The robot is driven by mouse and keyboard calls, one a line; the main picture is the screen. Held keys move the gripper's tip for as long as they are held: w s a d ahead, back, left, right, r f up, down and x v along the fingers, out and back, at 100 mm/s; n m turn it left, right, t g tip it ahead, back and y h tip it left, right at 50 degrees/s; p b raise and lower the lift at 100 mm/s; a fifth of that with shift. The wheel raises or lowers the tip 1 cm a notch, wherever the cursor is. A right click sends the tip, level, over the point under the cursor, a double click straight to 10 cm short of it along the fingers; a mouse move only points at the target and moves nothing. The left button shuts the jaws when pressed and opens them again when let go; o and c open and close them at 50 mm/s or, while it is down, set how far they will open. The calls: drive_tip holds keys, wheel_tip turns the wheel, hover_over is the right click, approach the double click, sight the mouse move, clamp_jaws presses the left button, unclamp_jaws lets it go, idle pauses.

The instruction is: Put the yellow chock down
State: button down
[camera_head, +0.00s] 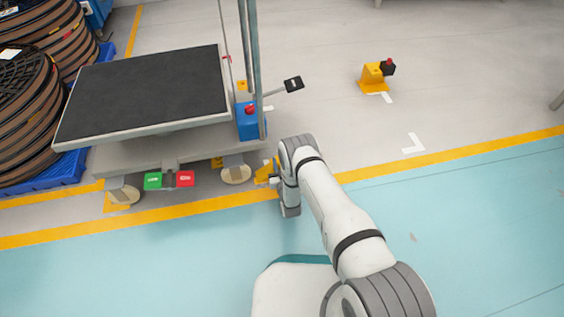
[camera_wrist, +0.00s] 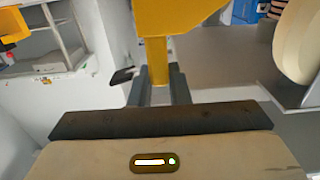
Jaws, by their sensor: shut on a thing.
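The yellow chock (camera_head: 266,170) is low beside the near right wheel (camera_head: 236,174) of the lift cart in the head view. My gripper (camera_head: 275,179) is at its right side, partly hidden by my wrist. In the wrist view the chock (camera_wrist: 178,14) fills the top middle, and its narrow yellow stem runs down between the two grey fingers of my gripper (camera_wrist: 159,82), which are shut on it. The pale wheel (camera_wrist: 299,38) shows at the right edge there, apart from the chock. I cannot tell whether the chock touches the floor.
The cart has a black top (camera_head: 150,90), a green pedal (camera_head: 153,181) and a red pedal (camera_head: 186,179). Cable reels (camera_head: 25,115) are at left. The teal floor (camera_head: 480,210) is clear.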

drive_tip(key=shift+f, duration=0.4)
